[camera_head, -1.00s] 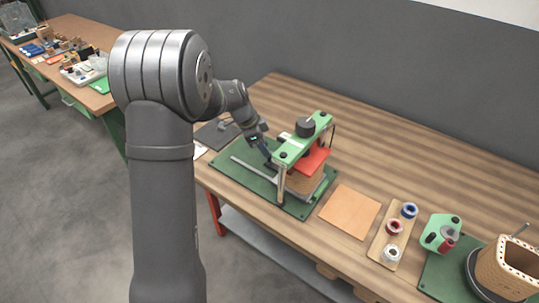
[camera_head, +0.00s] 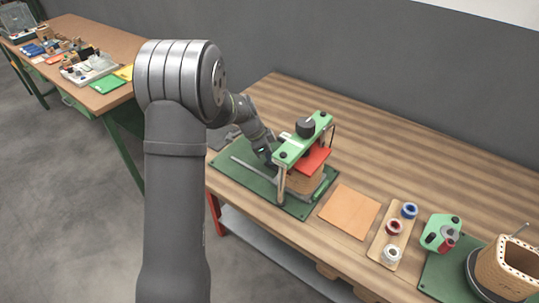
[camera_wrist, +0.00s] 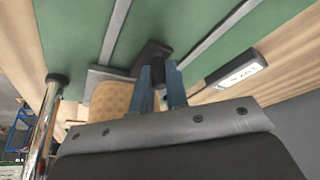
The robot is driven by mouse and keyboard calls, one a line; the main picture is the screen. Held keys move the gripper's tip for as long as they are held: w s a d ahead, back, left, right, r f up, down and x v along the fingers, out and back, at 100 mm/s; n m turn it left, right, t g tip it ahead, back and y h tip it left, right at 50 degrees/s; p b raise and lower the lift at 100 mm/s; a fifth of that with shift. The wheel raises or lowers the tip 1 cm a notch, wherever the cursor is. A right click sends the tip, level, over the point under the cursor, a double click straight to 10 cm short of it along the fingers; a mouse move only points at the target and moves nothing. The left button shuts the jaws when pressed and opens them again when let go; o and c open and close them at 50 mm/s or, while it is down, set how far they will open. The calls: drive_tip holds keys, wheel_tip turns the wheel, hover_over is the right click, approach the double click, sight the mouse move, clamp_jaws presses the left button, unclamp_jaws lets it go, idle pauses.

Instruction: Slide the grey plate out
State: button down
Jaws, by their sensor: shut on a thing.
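My gripper (camera_wrist: 160,82) shows in the wrist view with its two blue-grey fingers on either side of a dark handle (camera_wrist: 152,54). The handle appears joined to the edge of the grey plate (camera_wrist: 103,76), which lies by a tan dotted block (camera_wrist: 108,101). In the head view my gripper (camera_head: 267,156) is low behind the left end of the press's green crossbar (camera_head: 303,142). A red plate (camera_head: 313,160) sits under the crossbar above a brown stack (camera_head: 306,182). The grey plate is mostly hidden by the press and my gripper there.
The press stands on a green base (camera_head: 235,173) with grey rails. A black device with a white label (camera_wrist: 236,74) lies to the right in the wrist view. A tan sheet (camera_head: 349,211), a spool tray (camera_head: 378,250) and a green fixture (camera_head: 441,233) stand to the right.

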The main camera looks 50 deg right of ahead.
drive_tip(key=shift+w, duration=0.15)
drive_tip(key=w, duration=1.6)
drive_tip(key=shift+w, duration=0.4)
drive_tip(key=c, duration=1.4)
unclamp_jaws()
drive_tip(key=shift+r, duration=0.1)
drive_tip(key=v, duration=1.7)
drive_tip(key=shift+r, duration=0.1)
drive_tip(key=x, duration=1.7)
drive_tip(key=shift+f, duration=0.2)
drive_tip(key=shift+s, duration=0.1)
